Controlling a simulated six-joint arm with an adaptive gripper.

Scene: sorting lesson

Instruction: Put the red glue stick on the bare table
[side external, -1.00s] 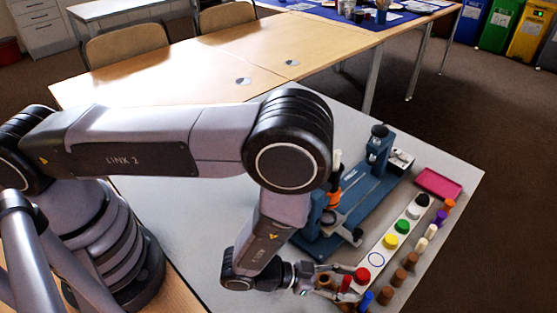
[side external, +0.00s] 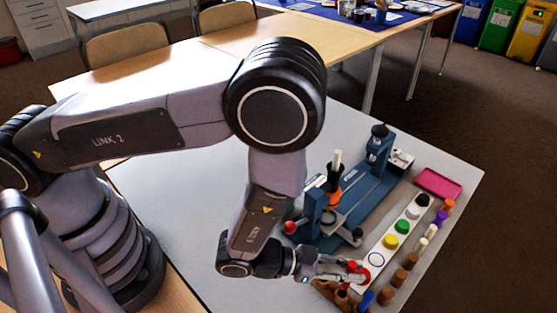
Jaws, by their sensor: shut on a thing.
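My gripper (side external: 350,272) is shut on the red glue stick (side external: 352,265), near the lower end of the white strip. Only a small red part of the stick shows between the fingers; the rest is hidden. Close behind it is a red round piece (side external: 364,276) on the strip, partly covered by the fingers. The stick appears raised off the surface, but I cannot tell how high. The bare grey table (side external: 225,190) lies to the left and around the strip.
The white strip (side external: 384,250) carries yellow, green, white and black round pieces and an empty blue ring. Several brown, blue, white, orange and purple pegs stand along its right side. A blue fixture (side external: 355,195) stands behind; a pink tray (side external: 438,184) lies at the right.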

